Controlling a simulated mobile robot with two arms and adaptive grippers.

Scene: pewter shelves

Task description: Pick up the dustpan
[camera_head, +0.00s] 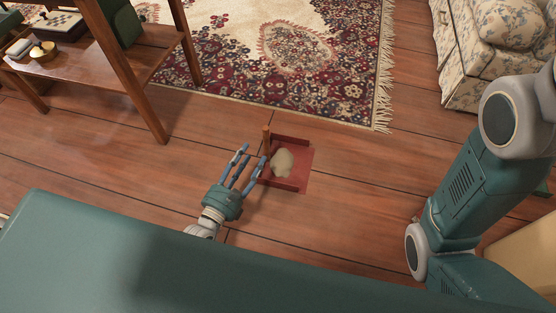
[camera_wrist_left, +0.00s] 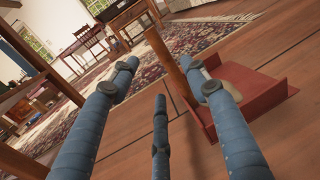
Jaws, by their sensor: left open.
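The red dustpan (camera_head: 299,180) lies flat on the wooden floor in the head view, with a pale heap (camera_head: 283,163) in its pan. Its brown handle (camera_head: 266,139) sticks up at the pan's left side. My left gripper (camera_head: 249,158) is open and empty just left of the dustpan, its blue fingers pointing towards the handle. In the left wrist view, the dustpan (camera_wrist_left: 253,92) is at the right, partly hidden by the right finger. Its handle (camera_wrist_left: 168,55) stands beyond the open fingers, between the two outer ones. My right gripper is not in view.
A patterned rug (camera_head: 300,50) with fringe lies behind the dustpan. A wooden table (camera_head: 85,75) with things on its lower shelf stands at the upper left. A floral armchair (camera_head: 462,55) is at the upper right. The floor around the dustpan is clear.

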